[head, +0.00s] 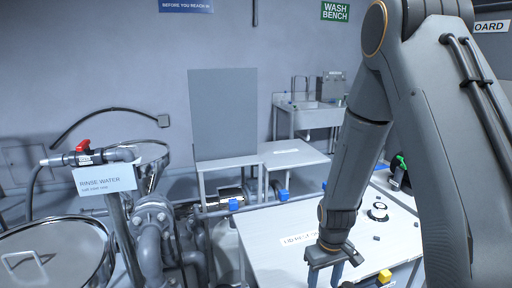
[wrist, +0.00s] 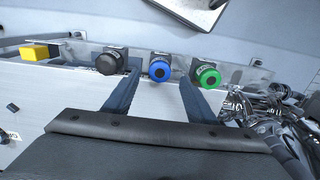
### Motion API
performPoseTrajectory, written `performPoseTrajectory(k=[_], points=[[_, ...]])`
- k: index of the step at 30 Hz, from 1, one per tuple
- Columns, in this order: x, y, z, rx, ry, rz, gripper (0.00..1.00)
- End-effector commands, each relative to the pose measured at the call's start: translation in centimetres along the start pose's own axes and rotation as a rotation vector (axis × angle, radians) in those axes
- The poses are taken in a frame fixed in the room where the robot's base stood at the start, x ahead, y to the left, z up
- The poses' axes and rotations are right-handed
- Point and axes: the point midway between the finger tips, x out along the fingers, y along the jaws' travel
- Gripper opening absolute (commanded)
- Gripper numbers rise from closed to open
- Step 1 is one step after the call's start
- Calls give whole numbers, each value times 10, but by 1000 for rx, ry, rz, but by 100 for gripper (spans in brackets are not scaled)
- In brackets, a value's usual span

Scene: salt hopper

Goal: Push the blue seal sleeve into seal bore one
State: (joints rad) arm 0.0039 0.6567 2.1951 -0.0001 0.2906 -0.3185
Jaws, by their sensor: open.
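A round blue piece with a dark centre, which looks like the blue seal sleeve (wrist: 159,68), sits on a dark square mount in the wrist view. It is in a row between a black round piece (wrist: 108,63) and a green one (wrist: 207,76). My gripper (wrist: 160,82) is open, its two dark fingers pointing toward this row. The blue piece appears between the fingertips; I cannot tell whether they touch it. In the head view my gripper (head: 325,274) points down at the white bench's front part. I cannot make out seal bore one.
The white bench (head: 270,258) carries a label and a round white-and-black part (head: 378,210). A yellow block (head: 384,276) is right of my gripper. A rinse-water sign (head: 105,178), pipes and a round steel lid (head: 55,255) stand at left. The bench's middle is mostly clear.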

Motion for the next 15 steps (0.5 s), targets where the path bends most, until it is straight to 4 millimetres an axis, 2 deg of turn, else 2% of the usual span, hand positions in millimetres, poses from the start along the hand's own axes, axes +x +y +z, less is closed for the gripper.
performPoseTrajectory(k=[1, 6, 15], points=[[10, 0, -1, 0, -1, 0, 52], [34, 0, -1, 1, 0, 0, 52], [64, 0, 0, 1, 0, 0, 52]])
